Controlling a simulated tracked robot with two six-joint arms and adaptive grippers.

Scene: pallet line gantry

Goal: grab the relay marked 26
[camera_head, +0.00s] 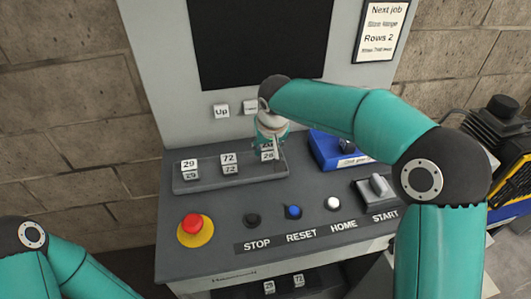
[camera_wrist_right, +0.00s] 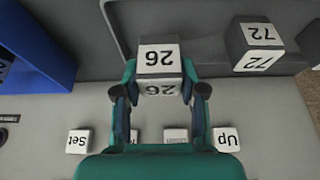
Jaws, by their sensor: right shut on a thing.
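The relay marked 26 (camera_head: 267,156) is a small block with white labelled faces at the right end of the grey tray (camera_head: 205,186). My right gripper (camera_head: 270,141) is over it from behind, shut on it. In the right wrist view the relay (camera_wrist_right: 159,56) sits between the two fingers of the gripper (camera_wrist_right: 158,75), its number upside down. I cannot tell whether it still touches the tray. Relays marked 29 (camera_head: 189,168) and 72 (camera_head: 229,162) stand in the tray to its left. My left arm shows at lower left, but its gripper is out of view.
A blue box (camera_head: 340,149) stands right of the tray. In front are a red stop button (camera_head: 192,224), small buttons and a START switch (camera_head: 378,187). An upright panel with a dark screen (camera_head: 260,40) and an Up key (camera_head: 221,110) rises behind.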

